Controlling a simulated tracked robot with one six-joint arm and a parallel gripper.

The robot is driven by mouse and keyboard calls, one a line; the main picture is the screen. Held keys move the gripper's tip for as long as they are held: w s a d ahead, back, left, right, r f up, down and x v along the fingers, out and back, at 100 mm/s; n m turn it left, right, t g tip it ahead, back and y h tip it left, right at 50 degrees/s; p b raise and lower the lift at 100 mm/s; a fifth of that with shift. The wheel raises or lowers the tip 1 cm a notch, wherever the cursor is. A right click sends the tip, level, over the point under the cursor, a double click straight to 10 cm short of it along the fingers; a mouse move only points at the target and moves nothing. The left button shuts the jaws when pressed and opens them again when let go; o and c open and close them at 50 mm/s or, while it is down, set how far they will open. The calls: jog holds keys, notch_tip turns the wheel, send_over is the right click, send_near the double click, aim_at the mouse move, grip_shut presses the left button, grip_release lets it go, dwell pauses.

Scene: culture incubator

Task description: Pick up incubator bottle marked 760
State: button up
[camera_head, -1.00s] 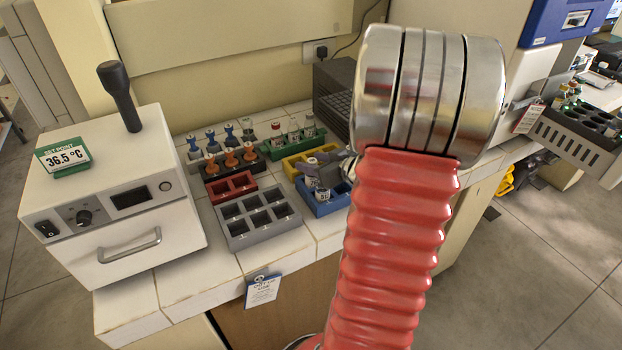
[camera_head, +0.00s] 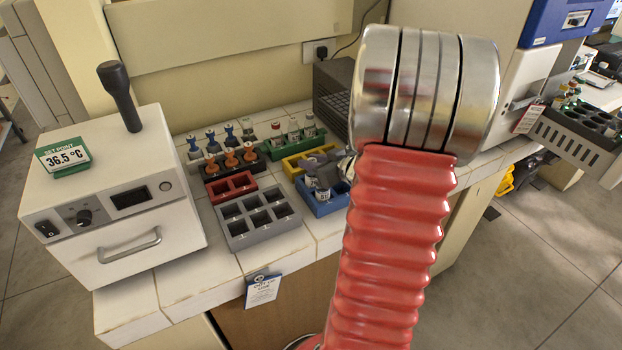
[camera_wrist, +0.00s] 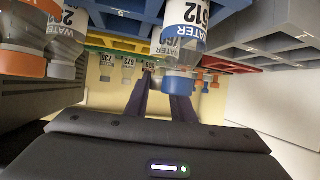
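In the wrist view a clear bottle with a blue cap and a WATER label (camera_wrist: 186,22) hangs large at top centre, upside down in the picture. My gripper (camera_wrist: 163,88) is open, with two dark fingers apart. The blue cap overlaps the right finger in the picture; I see no grip on it. In the head view my gripper (camera_head: 320,160) is mostly hidden behind my arm, low over the blue rack (camera_head: 328,208). A small bottle (camera_head: 322,194) stands in that rack; its number is unreadable.
A green rack (camera_head: 295,143), yellow rack (camera_head: 294,170), red rack (camera_head: 231,187) and empty grey rack (camera_head: 258,216) crowd the bench. A white incubator (camera_head: 110,205) stands left; a dark vented box (camera_head: 335,90) is behind.

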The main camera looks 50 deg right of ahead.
grip_shut()
jog(key=shift+r, duration=0.15)
notch_tip(320, 180, up, 10)
jog(key=shift+f, duration=0.1)
dwell(0.6)
dwell(0.5)
